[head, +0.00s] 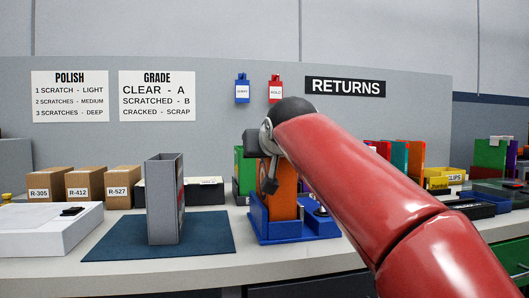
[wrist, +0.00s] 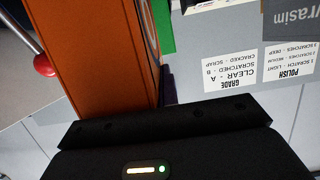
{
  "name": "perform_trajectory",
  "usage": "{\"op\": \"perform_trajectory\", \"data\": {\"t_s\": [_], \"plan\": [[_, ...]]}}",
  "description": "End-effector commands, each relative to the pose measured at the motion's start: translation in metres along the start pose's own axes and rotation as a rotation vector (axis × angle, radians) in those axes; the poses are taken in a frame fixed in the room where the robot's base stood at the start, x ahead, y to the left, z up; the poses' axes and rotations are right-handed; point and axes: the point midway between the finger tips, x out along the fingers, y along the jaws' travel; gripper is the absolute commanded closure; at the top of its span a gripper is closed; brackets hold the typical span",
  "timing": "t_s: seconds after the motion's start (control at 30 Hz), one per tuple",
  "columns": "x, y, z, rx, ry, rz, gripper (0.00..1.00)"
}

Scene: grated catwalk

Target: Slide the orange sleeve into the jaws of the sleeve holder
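The orange sleeve (head: 285,200) stands upright at the blue sleeve holder (head: 295,232), its lower end at or just above the holder's base. I cannot tell whether it is between the jaws. My gripper (head: 269,180) is at the sleeve's upper part, with one dark finger across its near face. In the wrist view the sleeve (wrist: 85,55) fills the upper left and runs down to the black gripper body, with a dark finger (wrist: 168,86) along its right side. The gripper looks shut on it. My arm hides the sleeve's upper right and part of the holder.
A grey open case (head: 164,200) stands on a dark blue mat (head: 105,247) to the left. Cardboard boxes (head: 85,185) and a white box (head: 45,230) are further left. A green item (head: 243,170) stands behind the sleeve. A red knob (wrist: 44,65) shows in the wrist view.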

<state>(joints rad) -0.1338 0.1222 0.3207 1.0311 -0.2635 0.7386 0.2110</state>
Motion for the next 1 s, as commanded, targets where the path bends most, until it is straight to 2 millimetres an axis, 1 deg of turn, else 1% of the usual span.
{"op": "perform_trajectory", "data": {"t_s": [0.43,0.5,0.63,0.8,0.83,0.97,1.0], "plan": [[0.0002,0.0000,0.0010,0.000,0.001,0.000,1.00],[0.0002,0.0000,0.0010,0.000,0.001,0.000,0.89],[0.0002,0.0000,0.0010,0.000,0.001,0.000,0.73],[0.0003,0.0000,0.0011,0.000,0.001,0.000,0.73],[0.0004,0.0000,0.0012,0.000,0.000,0.000,0.71],[0.0004,0.0000,0.0012,0.000,0.000,0.000,0.54],[0.0004,0.0000,0.0012,0.000,0.000,0.000,0.54]]}}
